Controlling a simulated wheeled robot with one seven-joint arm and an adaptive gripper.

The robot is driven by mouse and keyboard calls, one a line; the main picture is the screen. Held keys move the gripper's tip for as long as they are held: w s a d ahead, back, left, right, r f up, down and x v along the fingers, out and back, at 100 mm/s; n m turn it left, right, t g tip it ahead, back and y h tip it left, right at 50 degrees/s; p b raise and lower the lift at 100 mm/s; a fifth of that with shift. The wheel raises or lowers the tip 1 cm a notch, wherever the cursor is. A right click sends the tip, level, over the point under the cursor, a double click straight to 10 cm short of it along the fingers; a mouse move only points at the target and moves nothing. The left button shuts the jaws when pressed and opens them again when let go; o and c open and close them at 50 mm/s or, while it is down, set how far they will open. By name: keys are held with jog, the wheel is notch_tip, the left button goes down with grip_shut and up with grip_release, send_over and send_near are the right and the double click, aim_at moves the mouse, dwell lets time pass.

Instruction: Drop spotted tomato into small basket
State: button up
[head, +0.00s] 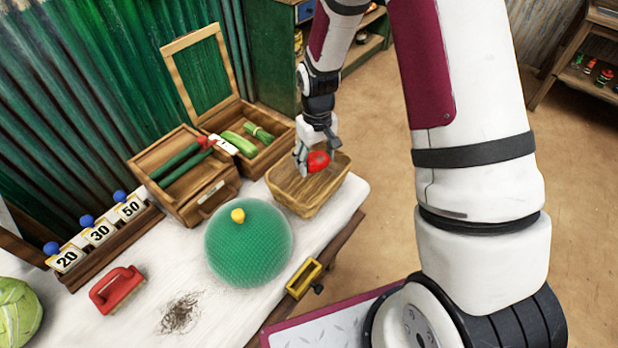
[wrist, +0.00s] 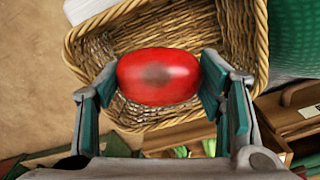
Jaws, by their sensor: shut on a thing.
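My gripper (head: 311,156) is shut on the spotted tomato (head: 318,161). In the wrist view the tomato (wrist: 158,76) is red with a dark brownish spot and sits between the two fingertips of my gripper (wrist: 158,82). The small basket (head: 308,196) is tan wicker and stands at the table's far right corner. In the wrist view the basket's woven wall (wrist: 262,45) and open inside show behind the tomato. The tomato is over the basket opening; how high it is above the bottom is hard to tell.
A green dome (head: 248,245) with a yellow knob stands left of the basket. Wooden boxes (head: 195,200) with green vegetables stand behind it. A red-handled brush (head: 117,290), number cards (head: 99,234) and a cabbage (head: 18,312) are at left.

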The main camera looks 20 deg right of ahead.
jog(key=shift+f+b, duration=0.3)
jog(key=shift+f, duration=0.65)
jog(key=o, duration=1.3)
jog(key=shift+r, duration=0.1)
notch_tip(320, 180, up, 12)
jog(key=shift+f, duration=0.1)
